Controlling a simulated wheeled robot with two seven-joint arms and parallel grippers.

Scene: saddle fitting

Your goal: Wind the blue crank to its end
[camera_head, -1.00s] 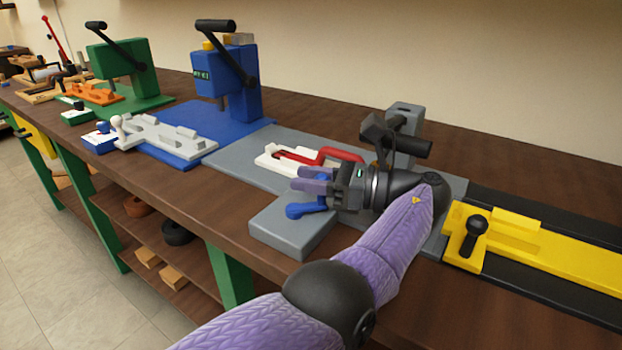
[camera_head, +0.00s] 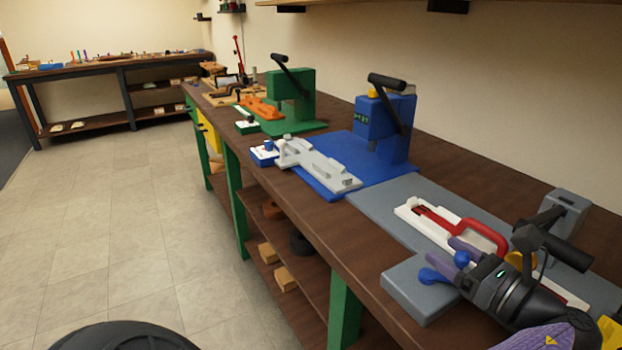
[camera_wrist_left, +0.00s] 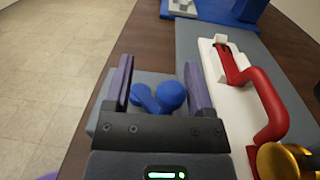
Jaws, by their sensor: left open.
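The blue crank (camera_head: 430,276) sits on a grey block (camera_head: 412,299) at the front edge of the bench, at lower right in the head view. In the left wrist view the crank (camera_wrist_left: 171,95) shows a round knob and a short arm. My left gripper (camera_head: 452,254) is open at the crank. In the wrist view its two purple fingers (camera_wrist_left: 158,80) stand on either side of the crank, which lies between them with a gap to the left finger. Whether the right finger touches the knob cannot be told. My right gripper is not in view.
A white fixture with a red handle (camera_head: 485,234) lies just beyond the gripper. A brass part (camera_wrist_left: 287,160) is close on the right. A grey press with a black lever (camera_head: 568,205) stands behind. Blue (camera_head: 385,125) and green (camera_head: 292,97) presses stand farther along. Floor at left is clear.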

